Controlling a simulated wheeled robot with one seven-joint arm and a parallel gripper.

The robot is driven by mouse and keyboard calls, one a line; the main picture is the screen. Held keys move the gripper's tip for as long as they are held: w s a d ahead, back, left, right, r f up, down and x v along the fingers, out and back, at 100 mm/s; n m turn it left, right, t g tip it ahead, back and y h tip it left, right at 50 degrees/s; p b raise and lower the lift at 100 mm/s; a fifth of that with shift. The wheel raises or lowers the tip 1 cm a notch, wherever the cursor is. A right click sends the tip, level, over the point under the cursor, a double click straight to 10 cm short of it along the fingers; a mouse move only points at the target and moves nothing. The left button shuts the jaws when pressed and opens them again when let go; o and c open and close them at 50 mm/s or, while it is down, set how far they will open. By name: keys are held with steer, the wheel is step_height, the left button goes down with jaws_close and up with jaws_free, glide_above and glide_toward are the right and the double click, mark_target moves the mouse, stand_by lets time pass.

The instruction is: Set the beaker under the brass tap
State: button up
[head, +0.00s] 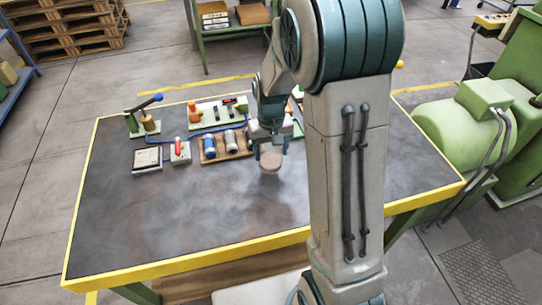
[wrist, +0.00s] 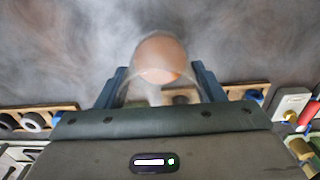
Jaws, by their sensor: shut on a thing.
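The beaker (head: 270,161) is a see-through cup with a pinkish-brown round end. My gripper (head: 268,143) is shut on it, over the dark table right of the wooden tray. In the wrist view the beaker (wrist: 161,58) shows between the two blue fingers. I cannot tell whether its bottom touches the table. The brass tap (head: 149,123) stands at the table's back left, on a green stand with a blue lever. The beaker is well to the right of the tap and nearer the front, apart from it.
A square white-framed plate (head: 147,160) lies in front of the tap. A white box with a red switch (head: 180,152) and a wooden tray (head: 239,152) of cylinders lie between tap and beaker. A blue hose runs behind them. The table's front (head: 170,225) is clear.

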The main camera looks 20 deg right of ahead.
steer(key=shift+f, duration=1.65)
steer(key=shift+f, duration=0.15)
steer(key=o, duration=1)
steer(key=shift+o, duration=0.2)
